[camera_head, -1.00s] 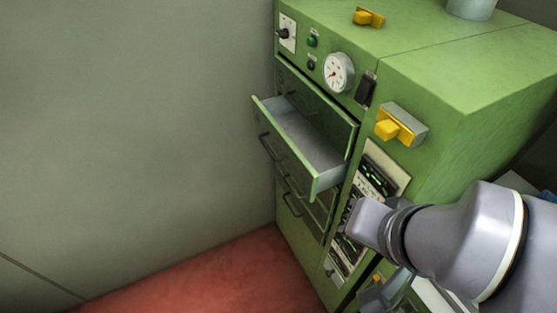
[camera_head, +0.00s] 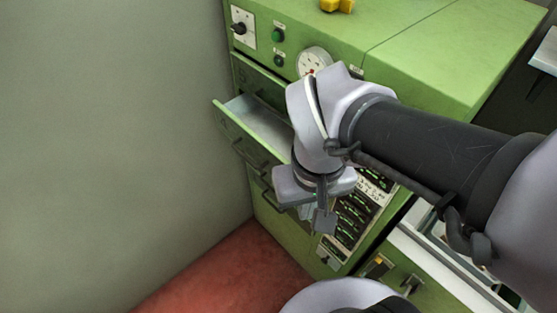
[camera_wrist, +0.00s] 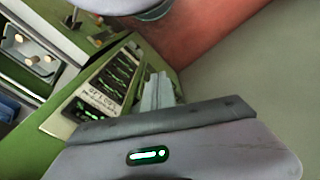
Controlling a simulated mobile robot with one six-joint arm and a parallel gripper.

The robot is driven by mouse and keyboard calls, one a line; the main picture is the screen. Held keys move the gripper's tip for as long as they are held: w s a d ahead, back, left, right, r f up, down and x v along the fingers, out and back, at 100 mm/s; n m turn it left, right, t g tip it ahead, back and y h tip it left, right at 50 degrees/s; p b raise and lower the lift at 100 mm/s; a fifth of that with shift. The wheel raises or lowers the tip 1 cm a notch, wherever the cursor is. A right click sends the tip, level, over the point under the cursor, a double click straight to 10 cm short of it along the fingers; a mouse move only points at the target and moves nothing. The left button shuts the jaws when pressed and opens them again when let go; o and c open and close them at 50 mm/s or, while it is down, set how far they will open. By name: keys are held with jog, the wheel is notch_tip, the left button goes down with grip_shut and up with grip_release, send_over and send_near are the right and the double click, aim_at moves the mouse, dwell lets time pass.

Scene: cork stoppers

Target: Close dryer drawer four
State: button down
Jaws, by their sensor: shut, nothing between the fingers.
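One drawer (camera_head: 262,122) of the green dryer cabinet (camera_head: 440,60) stands pulled out, its pale inside showing in the head view. I cannot read a number on it. My arm hides its right part. Closed drawer fronts with dark handles lie below it. My gripper (camera_head: 308,215) points down in front of the cabinet, to the right of and lower than the open drawer in the picture. Its fingers (camera_wrist: 158,92) are together and empty in the wrist view. The open drawer cannot be made out in the wrist view.
A panel with green-lit displays (camera_head: 352,215) is behind my gripper and also shows in the wrist view (camera_wrist: 108,82). A round gauge (camera_head: 313,60) sits above the drawers. A grey wall (camera_head: 110,130) stands at left, with red floor (camera_head: 225,280) clear below.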

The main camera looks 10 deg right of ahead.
jog(key=w+a+f+n+t+h+p, duration=0.3)
jog(key=a+f+n+t+h, duration=0.35)
jog(key=n, duration=0.55)
jog(key=w+a+f+n+t+h+p, duration=0.25)
jog(key=a+f+n+h, duration=0.45)
jog(key=f+n+h, duration=0.4)
jog(key=w+d+y+b, duration=0.2)
jog(key=w+d, duration=0.6)
jog(key=d, duration=0.4)
jog(key=shift+r+n+b, duration=0.4)
jog(key=shift+r, duration=0.05)
jog(key=shift+w+y, duration=0.1)
jog(key=shift+y, duration=0.15)
jog(key=p+x, duration=0.1)
jog(key=x, duration=0.8)
jog(key=shift+w+d, duration=0.1)
jog(key=shift+d, duration=0.1)
jog(key=shift+a, duration=0.1)
jog(key=shift+r, duration=0.1)
